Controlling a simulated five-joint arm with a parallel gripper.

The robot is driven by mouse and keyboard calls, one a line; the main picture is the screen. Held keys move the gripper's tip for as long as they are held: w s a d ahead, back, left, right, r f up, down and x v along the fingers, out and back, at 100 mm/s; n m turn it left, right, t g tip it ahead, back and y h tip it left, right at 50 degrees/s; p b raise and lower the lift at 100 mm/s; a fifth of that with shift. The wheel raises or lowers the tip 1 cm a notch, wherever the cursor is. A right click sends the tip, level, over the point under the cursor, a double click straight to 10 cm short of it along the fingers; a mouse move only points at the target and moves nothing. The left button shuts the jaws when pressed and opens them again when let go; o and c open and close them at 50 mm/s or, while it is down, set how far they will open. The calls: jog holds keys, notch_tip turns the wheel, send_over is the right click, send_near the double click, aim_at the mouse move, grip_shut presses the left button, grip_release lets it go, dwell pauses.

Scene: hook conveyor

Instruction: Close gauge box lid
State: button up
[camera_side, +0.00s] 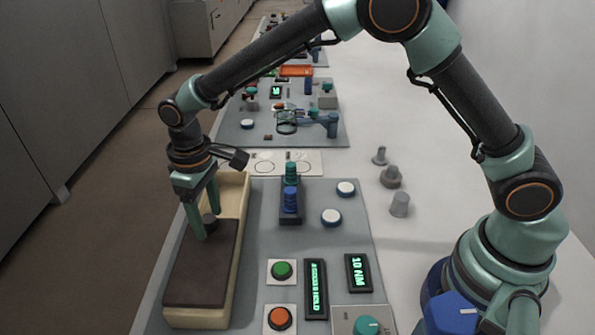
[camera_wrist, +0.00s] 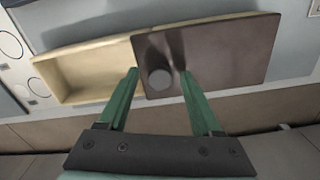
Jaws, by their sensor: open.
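The gauge box (camera_side: 238,215) is a long cream tray at the left edge of the grey work surface. Its dark brown lid (camera_side: 203,268) covers the near part, and the far part is uncovered. In the wrist view the lid (camera_wrist: 215,52) lies over the right part of the box, and the open cream compartment (camera_wrist: 88,76) shows at left. A grey round knob (camera_wrist: 160,79) stands on the lid near its edge by the opening. My gripper (camera_side: 207,228) is open with its green fingers pointing down on either side of the knob. In the wrist view the fingertips (camera_wrist: 158,72) flank it.
A green button (camera_side: 282,270), an orange button (camera_side: 280,318) and lit displays (camera_side: 316,289) are right of the box. A blue cylinder (camera_side: 290,199) stands in a dark holder beside it. Grey weights (camera_side: 390,177) stand on the white table. Floor lies left of the box.

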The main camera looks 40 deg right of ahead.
grip_shut()
jog(key=shift+w+r, duration=0.1)
dwell(1.2)
